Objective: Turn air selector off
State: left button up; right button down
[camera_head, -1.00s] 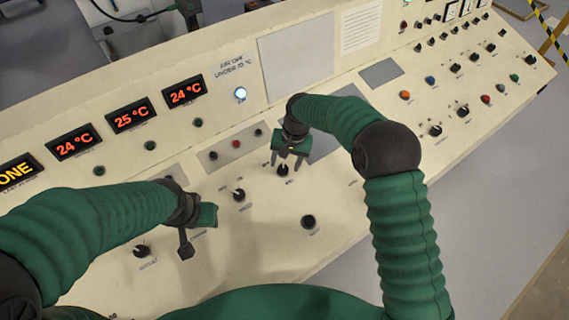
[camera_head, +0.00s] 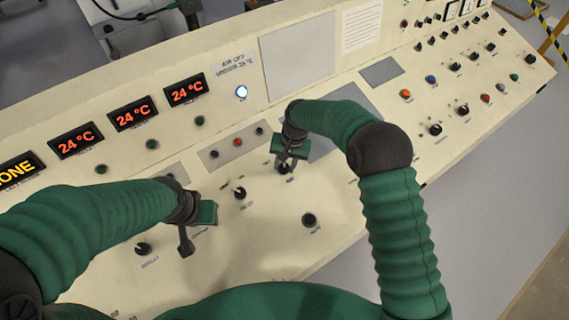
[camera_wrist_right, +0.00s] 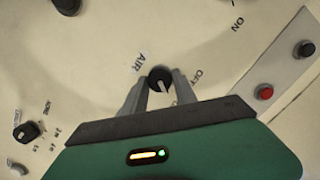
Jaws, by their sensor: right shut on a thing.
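The air selector is a small black knob (camera_wrist_right: 159,79) with a pale pointer line, beside an "AIR" label (camera_wrist_right: 140,62) in the right wrist view. "OFF" (camera_wrist_right: 197,76) and "ON" (camera_wrist_right: 237,24) are printed to its right. My right gripper (camera_head: 285,165) reaches down to the knob in the head view. Its two fingers are shut on the knob, one on each side, in the right wrist view (camera_wrist_right: 160,88). My left gripper (camera_head: 196,236) hangs over the panel at lower left, away from this knob. Its finger gap does not show clearly.
The sloped cream panel carries other black knobs (camera_head: 240,193), (camera_head: 309,220) and (camera_head: 143,249) near my grippers. Red temperature displays (camera_head: 132,115) and a lit white-blue button (camera_head: 241,92) sit behind. Coloured buttons (camera_head: 431,79) lie to the right.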

jog(key=shift+n, duration=0.4)
jog(key=n+h, duration=0.1)
jog(key=n, duration=0.4)
jog(key=shift+a, duration=0.15)
jog(key=n, duration=0.5)
jog(key=shift+s+n+t+h+b, duration=0.1)
jog(key=shift+n+t+h+b, duration=0.2)
jog(key=shift+n+t+h, duration=0.1)
jog(key=c, duration=1)
grip_release()
